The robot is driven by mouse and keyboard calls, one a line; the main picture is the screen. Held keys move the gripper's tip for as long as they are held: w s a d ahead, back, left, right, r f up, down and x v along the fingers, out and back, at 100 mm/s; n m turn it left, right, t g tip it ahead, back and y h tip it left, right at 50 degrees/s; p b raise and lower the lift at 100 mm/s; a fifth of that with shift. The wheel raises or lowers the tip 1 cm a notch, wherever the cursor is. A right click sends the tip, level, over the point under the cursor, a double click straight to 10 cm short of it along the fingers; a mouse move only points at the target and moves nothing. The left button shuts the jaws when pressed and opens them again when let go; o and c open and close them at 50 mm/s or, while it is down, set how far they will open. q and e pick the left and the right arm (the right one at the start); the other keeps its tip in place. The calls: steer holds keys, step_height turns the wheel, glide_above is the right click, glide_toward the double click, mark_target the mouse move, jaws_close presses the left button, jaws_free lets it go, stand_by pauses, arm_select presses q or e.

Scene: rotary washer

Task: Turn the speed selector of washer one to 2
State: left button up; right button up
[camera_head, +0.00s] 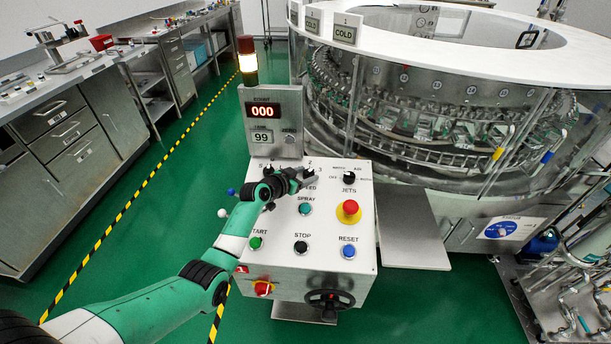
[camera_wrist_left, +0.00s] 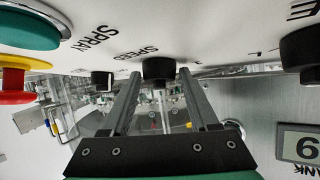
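The white control panel of the washer (camera_head: 325,255) stands in the middle of the head view. My left gripper (camera_head: 312,174) is over its upper part, just below a printed 2, and covers most of the speed selector and its label there. In the left wrist view the picture is upside down. There the black speed selector knob (camera_wrist_left: 159,72) sits beside the word SPEED, between the two fingertips of my left gripper (camera_wrist_left: 158,74). The fingers are apart, with a small gap seen on each side of the knob. Its pointer direction cannot be made out. My right gripper is not in view.
The black jets knob (camera_head: 349,177), red emergency button (camera_head: 348,211), teal spray button (camera_head: 305,209) and a display reading 000 (camera_head: 262,111) are close by. A black handwheel (camera_head: 330,300) is on the panel's front. The round washer (camera_head: 440,100) stands behind.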

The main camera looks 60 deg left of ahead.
arm_select(q)
jaws_close()
steer(key=shift+d+r+n+g+y+p, duration=0.2)
steer(key=shift+n+g+y+p, duration=0.35)
steer(key=shift+p, duration=0.85)
steer(key=shift+w+f+n+y+p, duration=0.1)
steer(key=shift+w+n+y+p, duration=0.05)
steer(key=shift+n+y+p, duration=0.65)
steer(key=shift+d+f+n+g+y+b, duration=0.15)
steer(key=shift+n+g+y+b, duration=0.15)
steer(key=shift+n, duration=0.25)
steer(key=n+g+y+b, duration=0.1)
steer(key=n+b, duration=0.1)
steer(key=b, duration=0.1)
steer(key=n+g+y+b, duration=0.1)
steer(key=n+b, duration=0.1)
steer(key=b, duration=0.2)
steer(key=shift+w+f+g+y, duration=0.15)
steer(key=shift+f+g+y, duration=0.2)
steer(key=shift+d+r+n+g+y+b, duration=0.15)
steer(key=shift+n+g+b, duration=0.25)
steer(key=shift+n+b, duration=0.25)
steer(key=shift+a+r+n+g+y+b, duration=0.15)
steer(key=shift+n+g+b, duration=0.25)
steer(key=shift+n+b, duration=0.2)
steer(key=shift+d, duration=0.1)
steer(key=shift+f, duration=0.1)
steer(key=shift+o, duration=2)
jaws_free()
